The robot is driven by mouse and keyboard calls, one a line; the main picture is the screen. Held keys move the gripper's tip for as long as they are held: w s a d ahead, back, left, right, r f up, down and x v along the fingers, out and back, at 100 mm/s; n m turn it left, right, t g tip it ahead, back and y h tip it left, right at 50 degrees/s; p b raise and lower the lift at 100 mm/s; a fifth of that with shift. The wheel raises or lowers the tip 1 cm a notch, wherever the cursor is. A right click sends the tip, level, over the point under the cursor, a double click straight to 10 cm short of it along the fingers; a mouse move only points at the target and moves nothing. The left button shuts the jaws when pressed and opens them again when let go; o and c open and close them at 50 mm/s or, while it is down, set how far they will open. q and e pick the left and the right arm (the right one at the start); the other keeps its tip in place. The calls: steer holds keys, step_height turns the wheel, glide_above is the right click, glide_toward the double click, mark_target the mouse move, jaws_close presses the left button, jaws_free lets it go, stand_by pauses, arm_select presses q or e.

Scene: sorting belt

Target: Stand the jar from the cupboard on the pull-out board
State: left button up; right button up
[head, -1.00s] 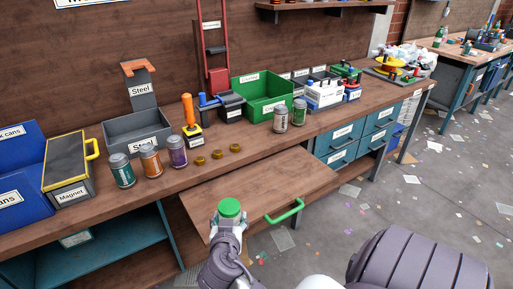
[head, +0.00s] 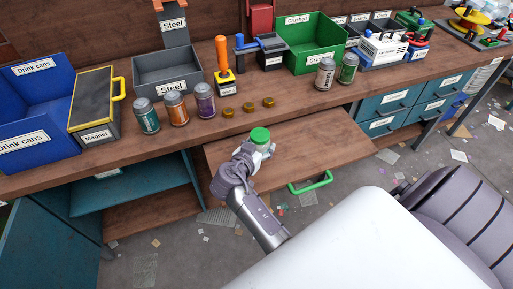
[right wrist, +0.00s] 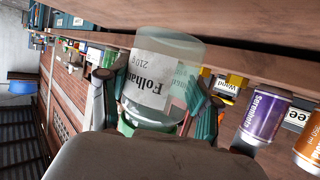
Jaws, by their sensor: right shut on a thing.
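The jar is clear glass with a green lid (head: 260,135). The teal open cupboard (head: 130,192) is at left. My left gripper is not in view.
The board's right part is bare. Litter lies on the floor.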

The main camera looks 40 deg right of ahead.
steer(key=shift+w+a+f, duration=0.1)
steer(key=shift+w+f, duration=0.45)
steer(key=shift+w, duration=0.15)
steer(key=shift+w+a+f+b, duration=0.1)
steer(key=shift+w+a+b, duration=0.1)
steer(key=shift+b, duration=0.3)
step_height(320, 180, down, 4)
steer(key=shift+r+b, duration=0.1)
steer(key=shift+b, duration=1.05)
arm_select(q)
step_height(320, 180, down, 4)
arm_select(e)
steer(key=shift+r, duration=0.1)
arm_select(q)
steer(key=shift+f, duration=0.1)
arm_select(e)
steer(key=shift+f, duration=0.25)
steer(key=o, duration=1.2)
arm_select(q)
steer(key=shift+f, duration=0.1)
arm_select(e)
steer(key=shift+o, duration=0.2)
steer(key=shift+r, duration=0.1)
